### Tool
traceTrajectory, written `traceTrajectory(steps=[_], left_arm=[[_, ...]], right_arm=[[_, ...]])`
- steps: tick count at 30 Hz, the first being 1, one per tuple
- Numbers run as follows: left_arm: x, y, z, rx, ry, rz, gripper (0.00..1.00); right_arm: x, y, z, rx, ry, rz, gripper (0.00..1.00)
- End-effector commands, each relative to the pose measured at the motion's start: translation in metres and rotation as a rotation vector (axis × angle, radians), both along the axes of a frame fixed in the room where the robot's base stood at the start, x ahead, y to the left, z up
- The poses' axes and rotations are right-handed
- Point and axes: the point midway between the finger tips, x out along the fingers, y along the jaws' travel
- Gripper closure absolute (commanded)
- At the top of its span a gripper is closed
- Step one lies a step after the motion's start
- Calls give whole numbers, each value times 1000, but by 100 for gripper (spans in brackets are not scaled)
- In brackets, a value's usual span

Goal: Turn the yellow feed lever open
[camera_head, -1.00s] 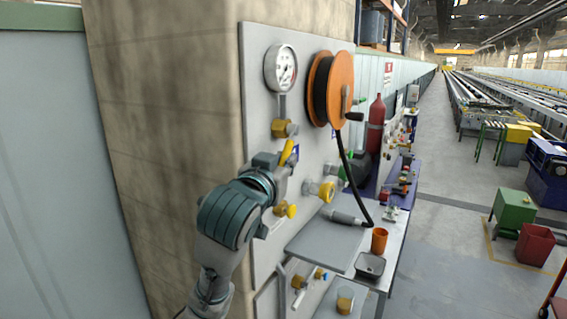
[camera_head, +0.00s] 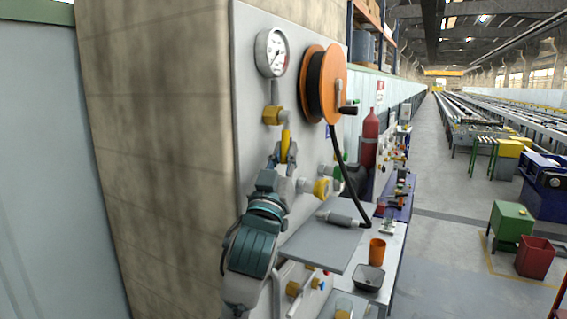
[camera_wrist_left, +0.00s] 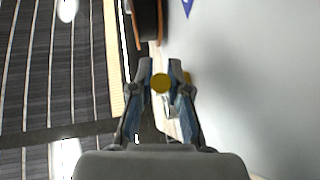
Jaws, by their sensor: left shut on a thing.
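The yellow feed lever (camera_head: 286,141) hangs below a brass valve body (camera_head: 273,115) on the grey wall panel. It points almost straight down in the head view. My left gripper (camera_head: 284,157) reaches up from below and is shut on the lower part of the lever. In the left wrist view the round yellow end of the lever (camera_wrist_left: 161,83) sits between the two fingertips (camera_wrist_left: 161,76). The fingers hide part of the lever. My right gripper is not in view.
A pressure gauge (camera_head: 271,52) is above the valve. An orange hose reel (camera_head: 333,83) with a black hose is to the right. Another yellow valve fitting (camera_head: 321,188) sticks out lower right. A grey shelf (camera_head: 318,240) and an orange cup (camera_head: 377,251) are below.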

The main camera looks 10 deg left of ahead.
Motion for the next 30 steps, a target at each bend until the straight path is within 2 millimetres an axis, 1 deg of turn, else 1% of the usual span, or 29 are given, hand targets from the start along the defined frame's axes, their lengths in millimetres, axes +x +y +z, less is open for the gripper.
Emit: traceTrajectory(steps=[1, 9, 18, 19, 20, 21, 22, 30], left_arm=[[3, -3, -6, -2, -4, -3, 100], [6, -4, -6, -14, -38, -3, 100], [7, -4, -7, -14, -36, -3, 100], [7, -4, -8, -13, -35, -3, 79], [7, -4, -8, -13, -35, -3, 72], [7, -4, -7, -14, -36, -3, 62], [7, -4, -7, -14, -37, -3, 58], [6, -2, -5, -15, -41, -1, 58]], right_arm=[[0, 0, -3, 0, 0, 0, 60], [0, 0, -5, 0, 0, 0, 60], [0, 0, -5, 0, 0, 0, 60], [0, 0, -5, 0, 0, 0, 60], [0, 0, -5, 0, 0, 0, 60], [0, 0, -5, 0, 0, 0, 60], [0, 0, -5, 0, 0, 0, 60], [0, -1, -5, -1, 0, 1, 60]])
